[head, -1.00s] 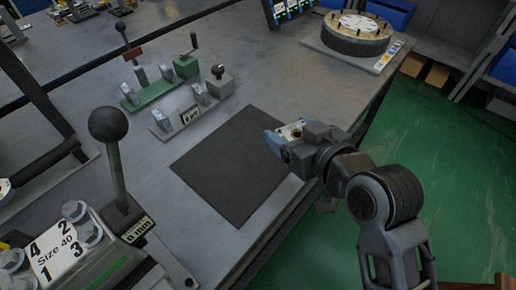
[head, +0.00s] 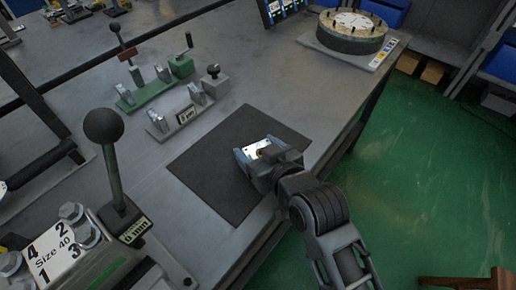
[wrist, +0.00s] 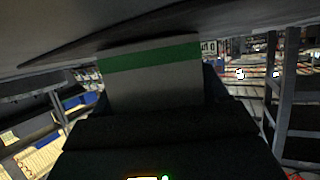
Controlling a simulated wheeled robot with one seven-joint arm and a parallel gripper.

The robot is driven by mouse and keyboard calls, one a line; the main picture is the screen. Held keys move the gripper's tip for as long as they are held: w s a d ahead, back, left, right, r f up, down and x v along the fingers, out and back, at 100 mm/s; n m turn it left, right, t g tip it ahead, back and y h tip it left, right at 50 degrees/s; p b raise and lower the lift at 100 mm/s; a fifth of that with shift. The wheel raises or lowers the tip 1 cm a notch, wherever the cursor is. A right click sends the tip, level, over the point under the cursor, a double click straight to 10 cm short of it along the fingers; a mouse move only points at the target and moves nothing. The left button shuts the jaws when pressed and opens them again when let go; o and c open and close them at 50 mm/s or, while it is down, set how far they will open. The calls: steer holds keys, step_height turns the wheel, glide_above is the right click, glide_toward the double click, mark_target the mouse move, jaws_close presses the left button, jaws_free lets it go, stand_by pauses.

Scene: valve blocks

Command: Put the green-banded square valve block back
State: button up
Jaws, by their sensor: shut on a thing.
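My gripper (head: 255,152) is shut on a pale block and holds it over the dark square mat on the bench. In the head view only the white top face of this green-banded square valve block (head: 258,148) shows between the fingers. In the wrist view the block (wrist: 152,84) fills the middle, with a green band across its pale side. The fingers hide much of the block in the head view. I cannot tell how far above the mat it is.
The dark mat (head: 205,165) is otherwise bare. A grey clamp fixture (head: 178,122) and a green one (head: 150,92) with a lever stand behind it. A round flange (head: 351,32) is at back right.

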steer(key=shift+f, duration=0.1)
steer(key=o, duration=1.5)
steer(key=shift+o, duration=0.2)
steer(key=v, duration=1.2)
steer(key=shift+r, duration=0.2)
